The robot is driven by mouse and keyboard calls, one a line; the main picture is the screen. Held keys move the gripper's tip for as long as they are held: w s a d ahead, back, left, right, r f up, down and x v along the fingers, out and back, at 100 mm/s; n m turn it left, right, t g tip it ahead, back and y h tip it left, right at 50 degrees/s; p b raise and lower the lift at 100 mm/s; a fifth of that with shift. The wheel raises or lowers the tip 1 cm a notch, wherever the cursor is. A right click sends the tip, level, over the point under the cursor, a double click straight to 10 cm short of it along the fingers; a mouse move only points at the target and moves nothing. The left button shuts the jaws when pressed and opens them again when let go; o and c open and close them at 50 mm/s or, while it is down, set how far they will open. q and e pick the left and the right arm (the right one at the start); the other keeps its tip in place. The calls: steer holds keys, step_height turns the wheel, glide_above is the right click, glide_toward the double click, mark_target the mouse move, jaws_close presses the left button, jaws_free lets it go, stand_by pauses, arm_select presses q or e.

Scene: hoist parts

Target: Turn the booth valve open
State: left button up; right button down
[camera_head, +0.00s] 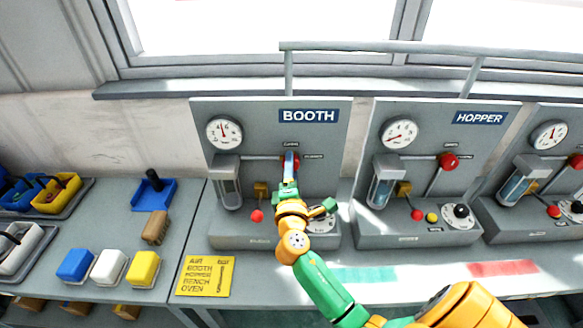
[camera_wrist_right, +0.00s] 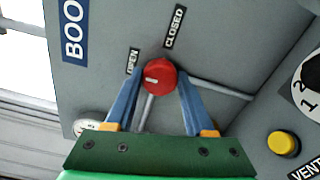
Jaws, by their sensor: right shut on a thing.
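The booth valve is a red round knob (camera_wrist_right: 159,80) on the grey BOOTH panel (camera_head: 322,145). In the wrist view its white mark points left, toward the side of the OPEN label (camera_wrist_right: 132,61); the CLOSED label (camera_wrist_right: 174,27) is above it. My right gripper (camera_head: 291,160) reaches the knob from the front, and its blue fingers (camera_wrist_right: 158,88) are on either side of it, shut on it. In the head view the fingers hide much of the knob. My left gripper is not in view.
The BOOTH station has a gauge (camera_head: 224,132), a glass cylinder (camera_head: 229,183) and a red button (camera_head: 257,216). The HOPPER panel (camera_head: 440,130) stands to the right with its own red knob (camera_head: 449,161). A yellow sign (camera_head: 206,276) and coloured blocks lie at left.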

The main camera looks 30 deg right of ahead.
steer(key=shift+r, duration=0.2)
steer(key=shift+c, duration=1.8)
jaws_free()
steer(key=shift+o, duration=0.5)
steer(key=shift+d+f, duration=0.1)
steer(key=shift+f, duration=0.05)
steer(key=b+v, duration=0.2)
steer(key=v, duration=0.5)
steer(key=shift+o, duration=1.3)
steer(key=shift+b+v, duration=0.35)
steer(key=shift+v, duration=1.95)
steer(key=shift+w, duration=0.1)
